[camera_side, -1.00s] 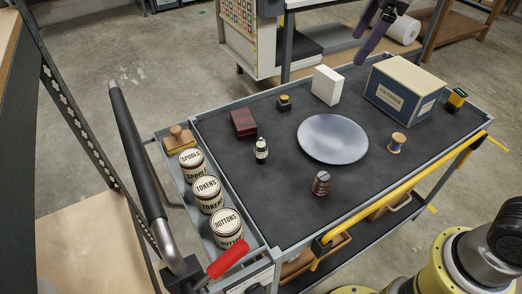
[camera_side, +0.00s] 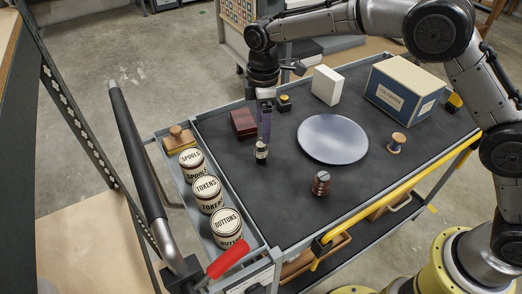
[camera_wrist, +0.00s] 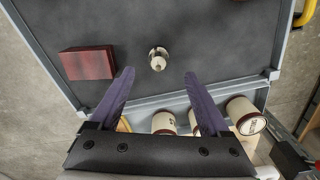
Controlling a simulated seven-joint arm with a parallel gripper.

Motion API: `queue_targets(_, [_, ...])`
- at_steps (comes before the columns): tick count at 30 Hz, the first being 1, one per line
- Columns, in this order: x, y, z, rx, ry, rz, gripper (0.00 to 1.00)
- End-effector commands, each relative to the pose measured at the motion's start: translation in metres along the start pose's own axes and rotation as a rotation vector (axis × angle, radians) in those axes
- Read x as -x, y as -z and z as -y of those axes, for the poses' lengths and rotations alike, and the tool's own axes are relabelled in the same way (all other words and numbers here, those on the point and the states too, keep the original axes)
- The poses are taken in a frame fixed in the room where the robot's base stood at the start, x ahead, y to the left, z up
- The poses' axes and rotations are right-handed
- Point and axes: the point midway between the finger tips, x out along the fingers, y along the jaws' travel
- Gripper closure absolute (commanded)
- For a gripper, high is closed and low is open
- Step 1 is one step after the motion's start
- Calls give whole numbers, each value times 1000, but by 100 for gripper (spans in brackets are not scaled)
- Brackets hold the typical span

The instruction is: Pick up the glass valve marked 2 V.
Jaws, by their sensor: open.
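A small upright bottle-like piece (camera_side: 261,154) with a dark body and pale band stands on the dark cart top; it looks like the glass valve, but I cannot read a 2 V mark. In the wrist view it shows from above as a pale tip with a round base (camera_wrist: 157,62). My gripper (camera_side: 265,136) points down over it, purple fingers open and empty. In the wrist view the valve lies between the lines of the fingers, just past the fingertips (camera_wrist: 158,75).
A dark red box (camera_side: 243,123) stands close to the left. Labelled tins (camera_side: 209,194) fill the side tray.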

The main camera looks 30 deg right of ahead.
Motion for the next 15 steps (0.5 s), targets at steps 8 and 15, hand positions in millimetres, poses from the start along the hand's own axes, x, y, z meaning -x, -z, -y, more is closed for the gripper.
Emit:
queue_targets(8, [-36,0,0,-1,1,1,20])
queue_targets(15, [-58,2,-1,-1,3,3,20])
